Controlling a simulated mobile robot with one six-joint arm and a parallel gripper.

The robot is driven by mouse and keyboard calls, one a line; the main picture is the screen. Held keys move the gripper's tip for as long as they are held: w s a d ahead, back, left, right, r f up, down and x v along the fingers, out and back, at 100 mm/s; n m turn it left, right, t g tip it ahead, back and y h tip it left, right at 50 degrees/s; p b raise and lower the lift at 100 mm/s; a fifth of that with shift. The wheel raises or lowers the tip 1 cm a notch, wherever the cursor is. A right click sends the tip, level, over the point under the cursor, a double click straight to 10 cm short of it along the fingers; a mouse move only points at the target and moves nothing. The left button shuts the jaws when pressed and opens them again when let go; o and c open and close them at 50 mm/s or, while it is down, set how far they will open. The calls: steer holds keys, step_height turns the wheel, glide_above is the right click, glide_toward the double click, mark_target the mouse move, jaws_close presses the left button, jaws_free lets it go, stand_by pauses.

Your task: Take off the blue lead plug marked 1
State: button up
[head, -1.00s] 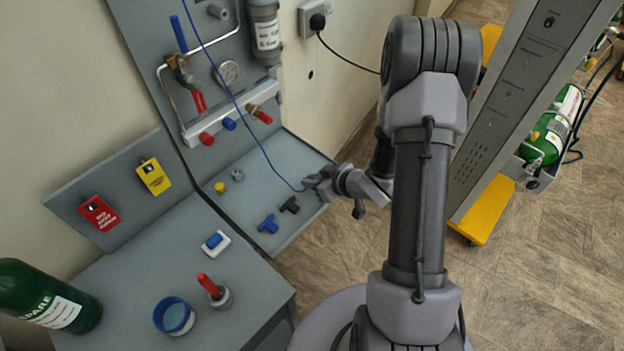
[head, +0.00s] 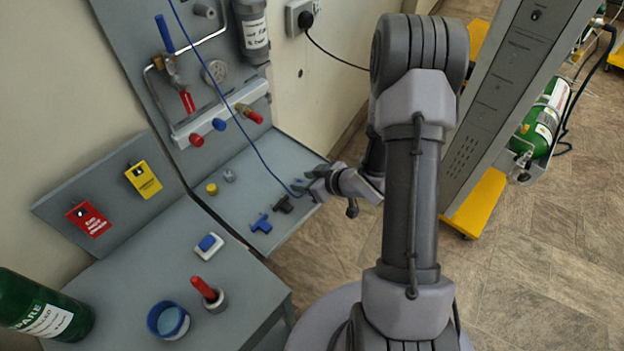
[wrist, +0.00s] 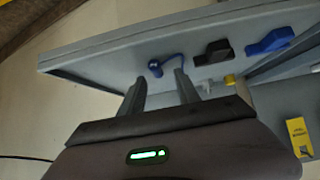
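The blue lead plug (wrist: 155,66) is a small round dark-blue piece on the grey shelf panel in the wrist view, with a blue lead running from it to the right. A number on it is too small to read. In the head view the thin blue lead (head: 243,128) hangs down to the shelf beside my gripper (head: 304,182); the plug is mostly hidden there. In the wrist view my gripper (wrist: 160,78) is open, its two fingers apart, with the plug just beyond and between the tips. Nothing is held.
A black T-shaped piece (head: 283,204) and a blue one (head: 261,224) lie on the shelf left of my gripper. A yellow knob (head: 212,188) and grey knob (head: 229,176) stand farther left. The red, blue and red wall fittings (head: 219,124) are above.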

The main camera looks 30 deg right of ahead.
steer(key=p+v, duration=0.7)
steer(key=v, duration=1)
steer(key=w+d+r+m+g+h, duration=0.1)
steer(key=w+d+r+h, duration=0.25)
steer(key=d+r, duration=0.2)
steer(key=s+a+r+m+g+h, duration=0.15)
steer(key=a+r+m+h, duration=0.3)
steer(key=r, duration=0.75)
steer(key=s+a+r+m+y, duration=0.1)
steer(key=s+a+r+y, duration=0.2)
steer(key=s+a, duration=0.3)
steer(key=s+a+r+m+y+b, duration=0.1)
steer(key=s+a, duration=0.5)
steer(key=a, duration=0.7)
step_height(320, 180, up, 3)
steer(key=shift+s+a+f+m+g+y, duration=0.1)
steer(key=shift+s+a+m+g+y, duration=0.25)
steer(key=shift+m+y, duration=0.55)
